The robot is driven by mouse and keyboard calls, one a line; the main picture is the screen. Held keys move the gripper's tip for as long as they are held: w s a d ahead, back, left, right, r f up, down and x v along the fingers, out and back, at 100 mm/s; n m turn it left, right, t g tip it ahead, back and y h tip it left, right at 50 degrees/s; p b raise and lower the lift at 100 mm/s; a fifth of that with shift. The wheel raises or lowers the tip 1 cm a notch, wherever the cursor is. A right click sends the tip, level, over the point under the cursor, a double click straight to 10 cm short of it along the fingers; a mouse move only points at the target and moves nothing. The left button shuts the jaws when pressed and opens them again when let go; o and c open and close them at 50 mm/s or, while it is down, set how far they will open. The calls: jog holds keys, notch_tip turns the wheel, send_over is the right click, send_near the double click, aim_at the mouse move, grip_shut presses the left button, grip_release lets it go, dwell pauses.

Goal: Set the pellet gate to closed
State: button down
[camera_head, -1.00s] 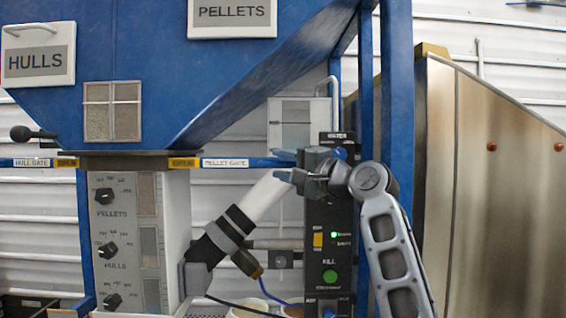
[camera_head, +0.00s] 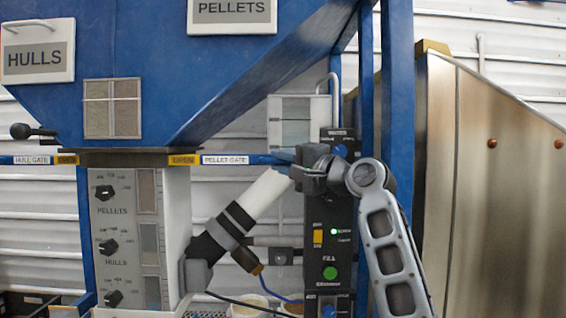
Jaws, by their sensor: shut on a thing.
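The pellet gate is a blue slide bar with a white PELLET GATE label (camera_head: 224,160), under the right side of the blue hopper. A yellow tag (camera_head: 184,160) sits left of the label. The bar runs right to my gripper (camera_head: 296,172), which is beside the black control box. My gripper is shut at the bar's right end, apparently on the pellet gate handle. The fingers and wrist hide the handle, so its shape cannot be seen.
The HULL GATE bar (camera_head: 31,160) with its black knob (camera_head: 20,131) lies at the left. A white tube (camera_head: 263,193) slants up close below my gripper. The black control box (camera_head: 330,245) stands just right of the tube. A blue post (camera_head: 397,90) stands behind my arm.

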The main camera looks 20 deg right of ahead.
aim_at(250, 162)
jog(key=a, duration=0.2)
jog(key=w+a+p, duration=0.1)
jog(key=a, duration=0.1)
jog(key=w+a+p, duration=0.1)
jog(key=a, duration=0.2)
jog(key=shift+w, duration=0.1)
jog(key=c, duration=1.2)
grip_release()
jog(key=shift+w+a, duration=0.1)
jog(key=shift+a, duration=0.05)
jog(key=shift+o, duration=0.4)
jog(key=shift+s+d+f, duration=0.1)
jog(key=shift+s+d, duration=0.1)
jog(key=r+b+v, duration=0.1)
jog(key=v, duration=0.6)
jog(key=shift+s+f+b, duration=0.2)
jog(key=shift+f+b, duration=0.15)
jog(key=shift+f, duration=0.1)
jog(key=shift+d, duration=0.1)
